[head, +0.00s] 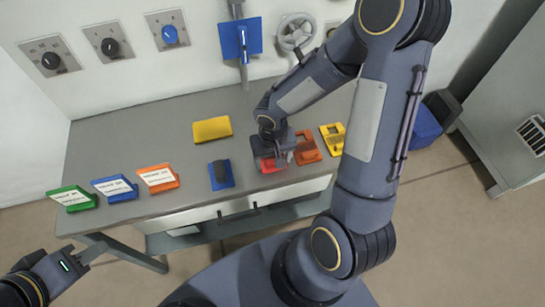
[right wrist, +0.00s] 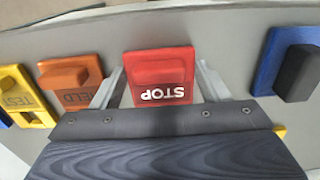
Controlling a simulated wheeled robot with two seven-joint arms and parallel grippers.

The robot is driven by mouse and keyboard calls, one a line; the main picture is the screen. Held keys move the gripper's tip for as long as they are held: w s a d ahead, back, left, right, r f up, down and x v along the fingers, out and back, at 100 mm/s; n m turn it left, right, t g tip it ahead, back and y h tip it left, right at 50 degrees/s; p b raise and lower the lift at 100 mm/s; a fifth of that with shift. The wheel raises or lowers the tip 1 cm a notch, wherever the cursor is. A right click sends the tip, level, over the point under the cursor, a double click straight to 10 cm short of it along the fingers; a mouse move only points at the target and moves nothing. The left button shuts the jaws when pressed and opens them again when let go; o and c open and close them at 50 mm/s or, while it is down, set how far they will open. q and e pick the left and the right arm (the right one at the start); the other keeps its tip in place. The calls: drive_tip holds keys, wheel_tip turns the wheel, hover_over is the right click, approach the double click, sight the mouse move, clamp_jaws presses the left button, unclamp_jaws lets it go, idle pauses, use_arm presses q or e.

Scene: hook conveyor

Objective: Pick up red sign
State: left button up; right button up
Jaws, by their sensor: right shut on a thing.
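The red sign (right wrist: 162,76) carries white letters reading STOP, upside down in the right wrist view, and has a raised red block on it. It sits on the grey table between the two fingers of my right gripper (right wrist: 160,88), which is shut on it. In the head view the red sign (head: 269,165) is partly hidden under my right gripper (head: 278,158). My left gripper (head: 80,262) is at the lower left, off the table; its finger opening is not clear.
An orange sign (head: 307,147) and a yellow sign (head: 333,138) lie right of the red one. A blue sign with a dark block (head: 221,175) lies left. A yellow plate (head: 212,129) lies behind. Green, blue and orange labelled holders (head: 115,188) stand at the table's left.

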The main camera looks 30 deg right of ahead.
wheel_tip(320, 180, up, 2)
drive_tip(key=shift+r, duration=0.15)
drive_tip(key=s+a+r+b, duration=0.1)
drive_tip(key=a+r+b, duration=0.1)
drive_tip(key=a+r, duration=0.8)
drive_tip(key=a, duration=0.4)
